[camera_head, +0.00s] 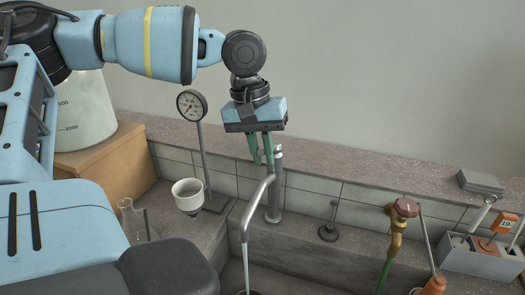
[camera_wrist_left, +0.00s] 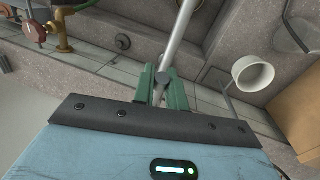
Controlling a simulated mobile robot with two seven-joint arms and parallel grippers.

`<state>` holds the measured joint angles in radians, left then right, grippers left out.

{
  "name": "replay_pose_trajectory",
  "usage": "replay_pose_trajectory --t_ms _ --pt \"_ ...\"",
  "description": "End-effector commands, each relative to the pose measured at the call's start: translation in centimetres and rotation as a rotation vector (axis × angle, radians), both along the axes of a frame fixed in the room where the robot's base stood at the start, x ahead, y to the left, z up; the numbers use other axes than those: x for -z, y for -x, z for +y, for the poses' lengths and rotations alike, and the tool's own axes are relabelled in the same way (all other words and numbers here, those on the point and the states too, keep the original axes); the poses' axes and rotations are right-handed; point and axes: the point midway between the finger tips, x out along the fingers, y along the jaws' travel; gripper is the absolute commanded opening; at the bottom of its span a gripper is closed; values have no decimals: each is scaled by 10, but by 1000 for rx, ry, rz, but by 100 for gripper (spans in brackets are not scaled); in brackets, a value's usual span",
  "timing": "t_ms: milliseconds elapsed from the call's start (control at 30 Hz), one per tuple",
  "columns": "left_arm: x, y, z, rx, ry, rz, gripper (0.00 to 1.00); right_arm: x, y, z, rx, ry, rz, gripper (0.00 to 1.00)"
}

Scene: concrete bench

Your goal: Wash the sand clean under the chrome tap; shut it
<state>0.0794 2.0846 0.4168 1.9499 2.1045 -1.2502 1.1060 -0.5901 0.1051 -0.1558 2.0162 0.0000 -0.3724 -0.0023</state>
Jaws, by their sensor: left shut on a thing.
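The chrome tap (camera_head: 272,205) stands at the back of the sink, with its spout bent forward and down. A thin pale line, which looks like running water, drops from the spout end to the bottom edge of the head view. My left gripper (camera_head: 263,158) points down at the tap's top, its green fingers shut on the tap's handle. The left wrist view shows the fingers (camera_wrist_left: 161,88) around a small grey part of the tap, with the tap's pipe (camera_wrist_left: 178,40) beyond. I cannot make out the sand; a dark rim barely shows under the spout. My right gripper is out of view.
A brass tap with a red knob (camera_head: 405,208) and a grey tool caddy (camera_head: 480,262) are at right.

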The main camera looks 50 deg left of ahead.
Motion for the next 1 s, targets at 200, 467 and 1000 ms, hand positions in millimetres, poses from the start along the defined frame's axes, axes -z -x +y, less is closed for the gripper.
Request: replay_pose_trajectory --t_ms 200,467,1000 --pt "1 1 0 0 -5 -10 0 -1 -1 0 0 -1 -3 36" --pt "13 6 -2 2 -75 -129 0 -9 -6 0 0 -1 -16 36" --pt "32 9 -5 0 -158 -288 0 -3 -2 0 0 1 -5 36"
